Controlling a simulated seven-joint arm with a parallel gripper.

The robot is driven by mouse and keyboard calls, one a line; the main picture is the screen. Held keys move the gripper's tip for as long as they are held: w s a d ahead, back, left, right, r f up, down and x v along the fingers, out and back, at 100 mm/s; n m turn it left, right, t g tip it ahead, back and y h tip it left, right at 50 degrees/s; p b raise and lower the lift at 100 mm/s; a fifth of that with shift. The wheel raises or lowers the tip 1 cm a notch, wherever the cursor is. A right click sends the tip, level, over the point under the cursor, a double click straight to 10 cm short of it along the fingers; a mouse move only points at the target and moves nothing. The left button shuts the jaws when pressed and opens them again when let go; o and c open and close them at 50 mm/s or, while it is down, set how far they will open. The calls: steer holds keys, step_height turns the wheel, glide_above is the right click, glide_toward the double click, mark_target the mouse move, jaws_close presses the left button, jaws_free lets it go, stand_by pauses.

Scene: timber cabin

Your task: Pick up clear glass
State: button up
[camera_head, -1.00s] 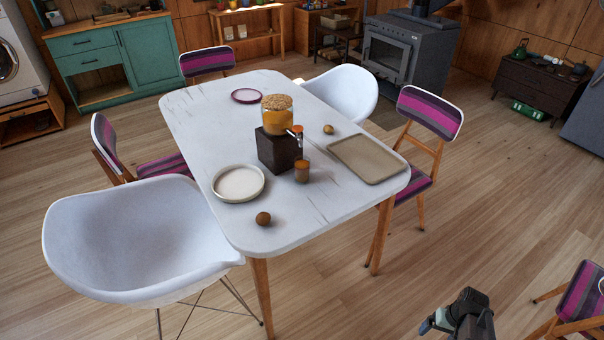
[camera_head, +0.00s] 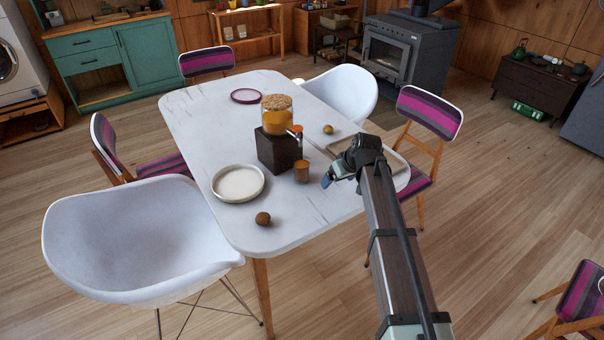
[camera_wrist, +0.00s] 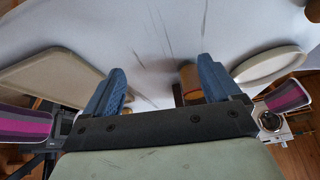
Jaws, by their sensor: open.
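The clear glass (camera_head: 301,172), small and amber-looking, stands upright on the white table, just in front of the dark dispenser block. My gripper (camera_head: 332,177) is over the table's right part, to the right of the glass and apart from it, with the arm reaching in from the front. In the wrist view the blue-padded fingers (camera_wrist: 160,72) are spread wide with nothing held. The glass (camera_wrist: 187,80) shows there just inside the right finger, which partly hides it. Whether they touch is unclear.
A juice dispenser (camera_head: 277,119) with a cork lid stands on a dark block (camera_head: 279,151) behind the glass. A white plate (camera_head: 238,183) and a brown round fruit (camera_head: 263,218) lie to the left. A tan tray (camera_wrist: 55,68) lies partly under my arm's view.

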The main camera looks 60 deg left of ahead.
steer(key=n+y, duration=0.1)
glide_toward(303, 170)
steer(key=x, duration=0.7)
steer(key=shift+w+a+f, duration=0.2)
steer(key=shift+w, duration=0.05)
steer(key=shift+w+x, duration=0.15)
steer(key=shift+x, duration=1.1)
steer(key=shift+w+x, duration=0.15)
steer(key=shift+x, duration=1.15)
steer(key=c, duration=1.2)
steer(key=shift+r, duration=0.1)
steer(key=shift+c, duration=0.4)
steer(key=shift+r, duration=0.2)
